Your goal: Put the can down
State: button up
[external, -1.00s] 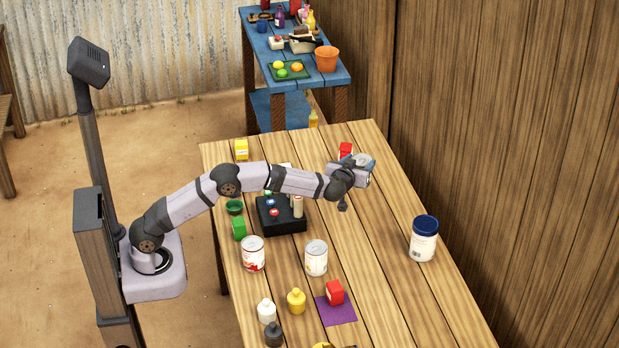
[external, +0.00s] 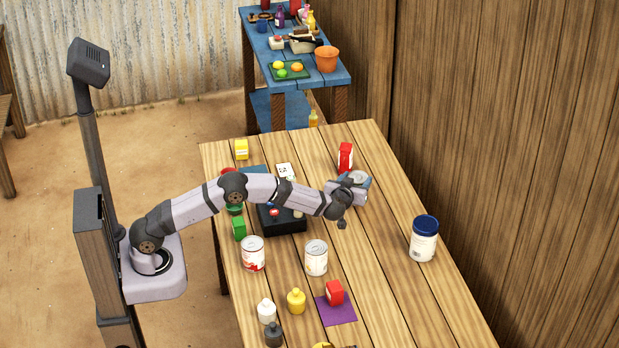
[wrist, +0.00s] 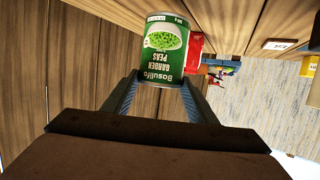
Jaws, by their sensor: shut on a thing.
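A green can labelled garden peas (wrist: 165,50) is between the two fingers of my gripper (wrist: 160,82) in the wrist view, with its label upside down in that picture. My gripper is shut on it. In the external view my gripper (external: 356,181) is over the right middle part of the wooden table (external: 375,290). There the can is mostly hidden by the gripper, and I cannot tell its gap to the tabletop.
A red box (external: 345,158) stands just behind my gripper. A blue-lidded tub (external: 424,240) stands at right. Two cans, a white-labelled one (external: 316,258) and a red-and-white one (external: 253,254), stand in front. Bare planks lie between gripper and tub.

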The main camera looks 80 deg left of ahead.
jog(key=shift+f, duration=1.75)
jog(key=shift+f, duration=0.15)
jog(key=o, duration=1.5)
jog(key=shift+f, duration=0.15)
jog(key=shift+s+d+r, duration=0.1)
jog(key=shift+d+r, duration=0.05)
jog(key=shift+r, duration=0.1)
jog(key=b+v, duration=0.1)
jog(key=v, duration=0.6)
jog(key=shift+s+d, duration=0.1)
